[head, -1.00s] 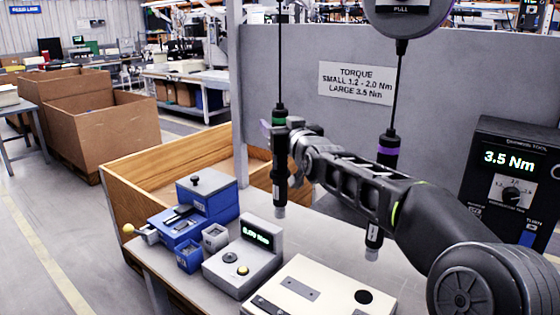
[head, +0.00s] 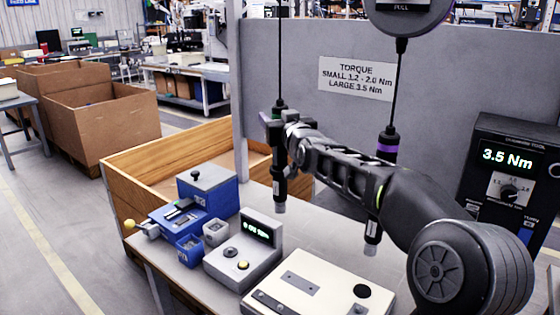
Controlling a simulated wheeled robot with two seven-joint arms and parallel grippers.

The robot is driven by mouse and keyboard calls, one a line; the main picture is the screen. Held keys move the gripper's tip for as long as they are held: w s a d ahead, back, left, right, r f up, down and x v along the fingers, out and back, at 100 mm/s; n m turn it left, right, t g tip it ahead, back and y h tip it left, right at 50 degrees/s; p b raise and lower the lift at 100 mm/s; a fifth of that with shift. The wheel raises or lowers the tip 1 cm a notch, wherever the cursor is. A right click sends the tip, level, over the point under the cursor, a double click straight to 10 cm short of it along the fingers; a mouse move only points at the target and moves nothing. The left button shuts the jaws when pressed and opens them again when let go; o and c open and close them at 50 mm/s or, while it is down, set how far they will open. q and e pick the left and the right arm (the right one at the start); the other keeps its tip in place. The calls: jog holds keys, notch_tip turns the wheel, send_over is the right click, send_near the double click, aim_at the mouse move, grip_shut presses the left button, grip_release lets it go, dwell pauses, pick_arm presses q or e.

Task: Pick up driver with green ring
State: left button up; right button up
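The driver with the green ring (head: 279,180) hangs upright on a cable left of centre, its tip above the bench. A second driver with a purple ring (head: 387,148) hangs to the right, partly behind my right arm. My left gripper is not in view.
A grey tester with a display (head: 243,250), a blue fixture (head: 208,192), small bins and a cream plate (head: 308,288) stand on the bench. A torque controller (head: 508,180) reads 3.5 Nm at right. A grey panel (head: 440,75) stands behind the drivers.

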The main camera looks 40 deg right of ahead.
grip_shut()
dwell(0.3)
dwell(0.6)
jog(key=shift+r, duration=0.15)
